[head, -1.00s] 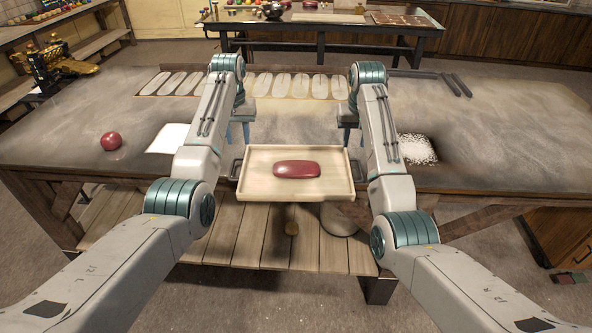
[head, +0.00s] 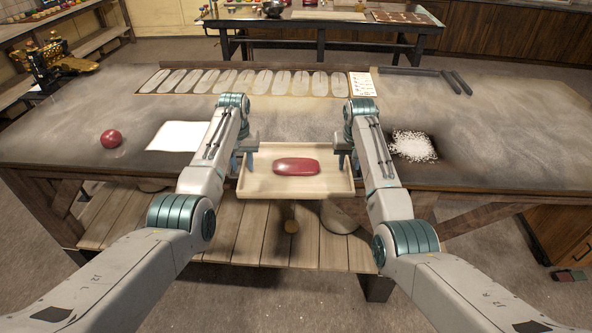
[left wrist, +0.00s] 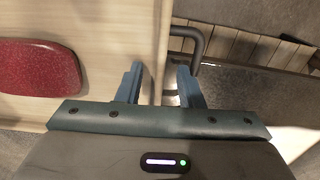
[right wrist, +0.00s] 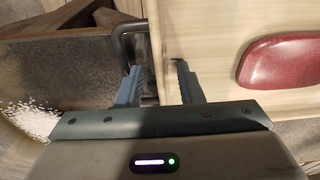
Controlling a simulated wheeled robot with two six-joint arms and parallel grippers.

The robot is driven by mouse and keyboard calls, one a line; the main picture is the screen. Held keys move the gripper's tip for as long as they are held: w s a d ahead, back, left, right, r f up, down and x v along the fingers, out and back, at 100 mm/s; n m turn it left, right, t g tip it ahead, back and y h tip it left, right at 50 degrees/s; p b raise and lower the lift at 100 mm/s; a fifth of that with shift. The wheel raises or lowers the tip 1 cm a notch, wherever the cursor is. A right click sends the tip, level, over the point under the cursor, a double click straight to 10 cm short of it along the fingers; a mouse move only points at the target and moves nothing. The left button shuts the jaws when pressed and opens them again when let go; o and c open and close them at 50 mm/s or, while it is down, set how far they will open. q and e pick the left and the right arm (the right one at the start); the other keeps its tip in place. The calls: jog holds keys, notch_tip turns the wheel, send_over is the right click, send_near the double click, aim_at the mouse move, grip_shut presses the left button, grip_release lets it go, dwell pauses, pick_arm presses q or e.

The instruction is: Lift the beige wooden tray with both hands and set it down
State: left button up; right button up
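The beige wooden tray (head: 296,190) sits at the front edge of the table, with a dark red rounded slab (head: 297,167) in it. The tray and slab also show in the left wrist view (left wrist: 120,45) (left wrist: 38,68). My left gripper (left wrist: 160,80) is open, its two fingers on either side of the tray's rim line, near a dark bar handle (left wrist: 188,38). My right gripper (right wrist: 158,78) is open, its fingers likewise astride the tray's other rim, near a dark handle (right wrist: 122,40). Contact between fingers and tray cannot be told.
A red ball (head: 111,139) and a white sheet (head: 178,136) lie on the table (head: 300,115) at the left. White grains (head: 413,146) lie at the right. A strip of pale ovals (head: 240,82) runs along the back. A slatted shelf (head: 240,235) is below.

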pick_arm(q)
jog(key=shift+c, duration=0.2)
pick_arm(e)
jog(key=shift+c, duration=0.2)
pick_arm(q)
grip_shut()
pick_arm(e)
grip_shut()
pick_arm(q)
jog(key=shift+r, duration=0.15)
pick_arm(e)
jog(key=shift+r, duration=0.15)
